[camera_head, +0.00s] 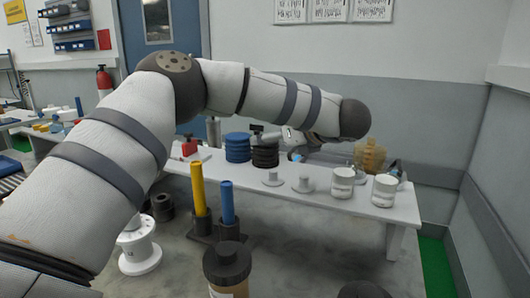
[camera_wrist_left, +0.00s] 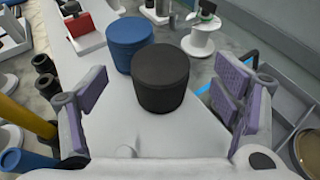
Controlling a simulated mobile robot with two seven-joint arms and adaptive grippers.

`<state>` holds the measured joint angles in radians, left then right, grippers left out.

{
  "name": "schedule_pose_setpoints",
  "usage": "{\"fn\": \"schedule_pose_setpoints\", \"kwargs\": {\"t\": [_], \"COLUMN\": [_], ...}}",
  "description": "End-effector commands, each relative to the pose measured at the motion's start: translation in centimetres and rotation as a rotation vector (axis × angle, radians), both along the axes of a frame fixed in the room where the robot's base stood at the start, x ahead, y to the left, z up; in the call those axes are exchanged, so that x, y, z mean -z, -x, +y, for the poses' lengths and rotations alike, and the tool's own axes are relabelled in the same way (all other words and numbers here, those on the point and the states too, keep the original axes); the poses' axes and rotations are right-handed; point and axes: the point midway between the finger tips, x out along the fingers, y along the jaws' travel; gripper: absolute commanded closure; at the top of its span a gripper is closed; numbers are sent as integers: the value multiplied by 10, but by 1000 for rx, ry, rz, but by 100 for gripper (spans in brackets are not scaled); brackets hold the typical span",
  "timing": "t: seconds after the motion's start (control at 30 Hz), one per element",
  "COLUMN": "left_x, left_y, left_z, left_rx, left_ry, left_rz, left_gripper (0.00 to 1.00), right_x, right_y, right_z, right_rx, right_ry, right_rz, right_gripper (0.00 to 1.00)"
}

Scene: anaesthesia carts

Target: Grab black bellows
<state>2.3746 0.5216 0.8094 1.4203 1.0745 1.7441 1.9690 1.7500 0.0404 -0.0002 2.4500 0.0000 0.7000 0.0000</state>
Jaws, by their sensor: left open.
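The black bellows (camera_head: 265,158) stand upright on the white table, right beside the blue bellows (camera_head: 237,148). In the left wrist view the black bellows (camera_wrist_left: 160,80) look like a dark, slightly tapered cylinder with a flat top. The blue bellows (camera_wrist_left: 129,42) stand just behind and left of them. My left gripper (camera_head: 284,136) is at the black bellows, partly hidden by my arm. In the left wrist view its purple-padded fingers (camera_wrist_left: 160,98) are spread wide, with the black bellows seen in the gap between them. No contact shows. My right gripper is not in view.
A red item (camera_head: 189,147) is on the left. Yellow (camera_head: 198,188) and blue (camera_head: 227,203) cylinders stand in front of the table.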

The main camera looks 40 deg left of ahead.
Motion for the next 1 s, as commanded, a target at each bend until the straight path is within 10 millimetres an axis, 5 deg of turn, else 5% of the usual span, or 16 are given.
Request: {"fn": "schedule_pose_setpoints", "kwargs": {"t": [0.27,0.5,0.77,1.0], "left_x": [24,25,25,24], "left_y": [-11,-13,-13,-13], "left_z": [41,44,44,44], "left_rx": [-3,1,1,0], "left_ry": [0,-1,-1,0], "left_rz": [0,-2,-2,-2], "left_gripper": [18,18,72,73], "right_x": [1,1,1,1], "right_y": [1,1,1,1], "right_z": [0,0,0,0], "right_rx": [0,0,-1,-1], "right_ry": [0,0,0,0], "right_rz": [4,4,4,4], "right_gripper": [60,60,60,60]}}
